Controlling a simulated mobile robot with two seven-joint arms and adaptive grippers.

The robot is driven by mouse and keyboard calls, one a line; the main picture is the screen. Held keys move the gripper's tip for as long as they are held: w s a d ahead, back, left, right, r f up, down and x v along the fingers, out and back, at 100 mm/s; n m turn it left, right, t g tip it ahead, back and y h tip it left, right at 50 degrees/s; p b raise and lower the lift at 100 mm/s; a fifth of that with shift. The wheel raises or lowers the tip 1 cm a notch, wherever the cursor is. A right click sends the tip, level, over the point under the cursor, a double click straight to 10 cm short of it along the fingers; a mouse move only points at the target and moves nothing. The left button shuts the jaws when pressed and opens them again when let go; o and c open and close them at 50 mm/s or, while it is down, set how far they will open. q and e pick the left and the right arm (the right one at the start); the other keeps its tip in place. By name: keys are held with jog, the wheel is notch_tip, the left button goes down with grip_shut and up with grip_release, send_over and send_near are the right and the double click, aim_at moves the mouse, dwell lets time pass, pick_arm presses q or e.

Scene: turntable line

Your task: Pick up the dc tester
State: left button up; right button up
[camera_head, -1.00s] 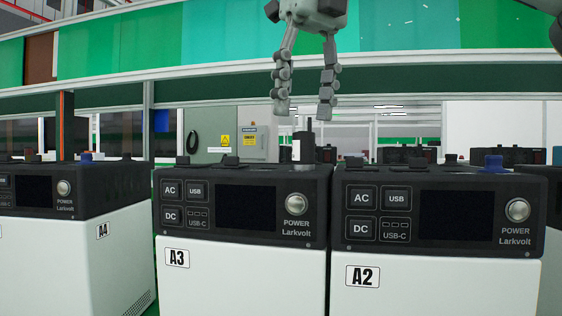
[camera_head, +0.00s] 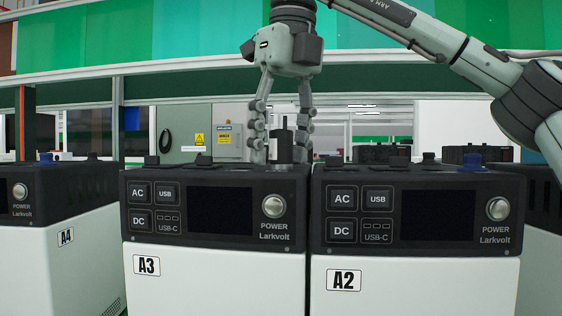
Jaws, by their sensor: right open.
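The dc tester appears to be the small dark upright cylinder with a pale metal lower part (camera_head: 285,148), standing on top of the power unit marked A3 (camera_head: 215,275), near its right back. My right gripper (camera_head: 280,150) points down from above. Its fingers are apart, one on each side of the tester, with the tips low near the unit's top. I cannot tell whether either finger touches it. The tester's foot is partly hidden by the unit's top edge. My left gripper is not in view.
Unit A2 (camera_head: 420,285) stands close beside A3 on the right, and unit A4 (camera_head: 70,270) stands to the left across a gap. Dark caps and a blue knob (camera_head: 471,161) stick up from the tops. A green-panelled rail (camera_head: 180,85) runs behind.

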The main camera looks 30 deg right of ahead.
jog(key=shift+r, duration=0.1)
grip_shut()
dwell(0.4)
